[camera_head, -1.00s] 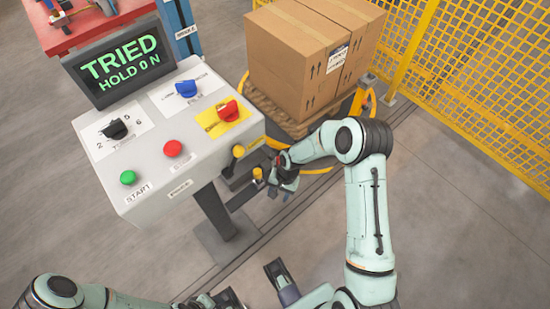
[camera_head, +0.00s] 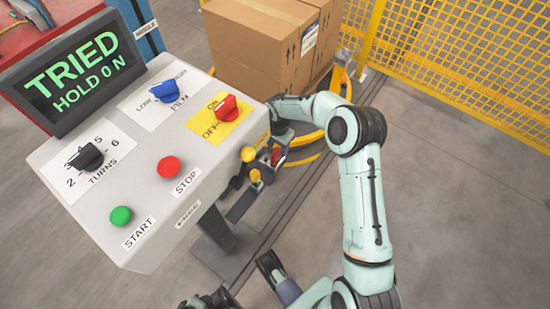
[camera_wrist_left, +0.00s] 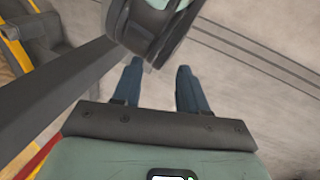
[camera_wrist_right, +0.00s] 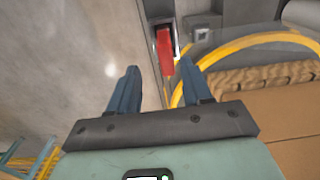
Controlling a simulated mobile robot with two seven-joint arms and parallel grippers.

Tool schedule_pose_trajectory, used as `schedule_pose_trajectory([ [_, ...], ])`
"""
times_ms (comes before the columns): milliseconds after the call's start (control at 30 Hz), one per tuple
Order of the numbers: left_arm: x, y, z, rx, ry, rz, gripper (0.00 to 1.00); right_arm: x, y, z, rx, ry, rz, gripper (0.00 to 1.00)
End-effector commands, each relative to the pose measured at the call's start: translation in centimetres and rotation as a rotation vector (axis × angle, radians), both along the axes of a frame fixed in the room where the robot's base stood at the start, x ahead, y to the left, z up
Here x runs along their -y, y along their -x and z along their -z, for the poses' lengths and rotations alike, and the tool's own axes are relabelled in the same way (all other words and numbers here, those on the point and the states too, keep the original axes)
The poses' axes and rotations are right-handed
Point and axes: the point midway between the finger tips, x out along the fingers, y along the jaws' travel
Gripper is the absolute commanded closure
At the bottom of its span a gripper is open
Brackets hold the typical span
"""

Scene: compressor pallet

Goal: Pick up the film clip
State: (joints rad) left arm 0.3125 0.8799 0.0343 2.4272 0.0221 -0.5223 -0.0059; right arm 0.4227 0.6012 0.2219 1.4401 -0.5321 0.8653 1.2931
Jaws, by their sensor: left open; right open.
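A red piece that looks like the film clip (camera_wrist_right: 165,52) sits in a grey bracket in the right wrist view. It lies just beyond my right gripper (camera_wrist_right: 160,80), slightly right of centre between the fingertips. That gripper is open with nothing between its fingers. In the head view a small red part (camera_head: 276,156) shows beside the console's right side, below my right wrist; the fingers are hard to make out there. My left gripper (camera_wrist_left: 158,82) is open and empty in the left wrist view, with a dark and pale-green link of mine beyond its fingertips.
The control console (camera_head: 150,215) with knobs and buttons fills the left. Two yellow-topped levers (camera_head: 248,154) stand at its right side. Floor is open at lower right.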

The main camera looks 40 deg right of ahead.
Motion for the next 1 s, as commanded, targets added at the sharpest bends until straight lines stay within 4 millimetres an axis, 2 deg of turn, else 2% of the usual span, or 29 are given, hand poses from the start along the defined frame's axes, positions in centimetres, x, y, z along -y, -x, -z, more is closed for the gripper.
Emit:
schedule_pose_trajectory([
  [267,-0.3,-0.6,0.5,0.017,-0.008,-0.007,0.57,-0.1,-0.2,1.9,0.000,-0.001,-0.001,0.51],
  [533,-1.1,-2.2,1.7,0.058,-0.029,-0.025,0.57,-0.3,-0.7,5.8,-0.002,-0.001,0.000,0.51],
  [800,-1.3,-2.5,1.7,0.066,-0.033,-0.027,0.57,-0.3,-0.7,6.2,0.002,-0.001,0.000,0.51],
  [833,-1.2,-2.5,1.7,0.065,-0.032,-0.027,0.57,-0.3,-0.7,6.2,0.002,-0.001,0.000,0.58],
  [967,-1.2,-2.4,1.7,0.064,-0.032,-0.027,0.57,-0.3,-0.7,6.2,0.001,0.000,-0.001,1.00],
  [1000,-1.2,-2.4,1.7,0.064,-0.032,-0.027,0.57,-0.3,-0.7,6.2,0.001,0.000,-0.001,1.00],
])
